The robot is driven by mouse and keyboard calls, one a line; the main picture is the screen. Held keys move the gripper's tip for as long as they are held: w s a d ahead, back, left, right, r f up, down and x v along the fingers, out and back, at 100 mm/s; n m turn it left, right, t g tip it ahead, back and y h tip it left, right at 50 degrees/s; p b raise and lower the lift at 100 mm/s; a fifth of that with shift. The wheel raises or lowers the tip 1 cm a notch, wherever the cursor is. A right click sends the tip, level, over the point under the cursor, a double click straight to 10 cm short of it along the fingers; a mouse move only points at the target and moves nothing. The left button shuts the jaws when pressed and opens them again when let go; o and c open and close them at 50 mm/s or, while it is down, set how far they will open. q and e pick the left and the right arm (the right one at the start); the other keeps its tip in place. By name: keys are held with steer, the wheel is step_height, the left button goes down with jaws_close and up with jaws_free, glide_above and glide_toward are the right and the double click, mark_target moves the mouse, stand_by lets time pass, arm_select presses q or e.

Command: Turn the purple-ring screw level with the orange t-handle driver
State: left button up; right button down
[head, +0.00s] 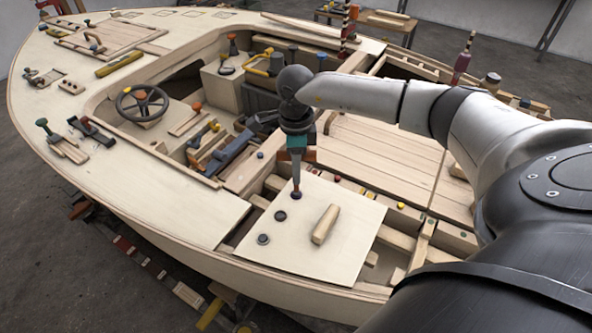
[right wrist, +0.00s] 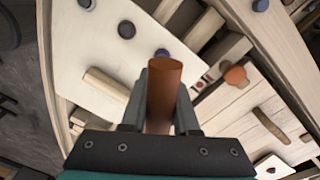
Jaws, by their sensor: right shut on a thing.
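My right gripper (head: 297,150) is shut on the orange t-handle driver (head: 311,156), whose orange bar also shows between the fingers in the right wrist view (right wrist: 163,90). The driver's shaft points down, close to upright, to the pale panel. At its lower end is a dark purplish screw (head: 296,195), the far one in a row. The tip appears to meet it, but I cannot tell how well it is seated. The ring's colour and the screw's height are too small to judge. My left gripper is not in view.
The pale panel (head: 345,258) bears two more dark screws, a middle one (head: 280,216) and a near one (head: 263,239), and a wooden bar (head: 325,224) at their right. Open hull bays with wooden ribs lie around the panel. A steering wheel (head: 142,103) stands at the left.

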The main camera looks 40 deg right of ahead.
steer(key=n+b, duration=0.1)
steer(key=n, duration=0.4)
steer(key=shift+n+b, duration=0.4)
steer(key=n+b, duration=0.1)
steer(key=n, duration=0.2)
steer(key=shift+n, duration=1.1)
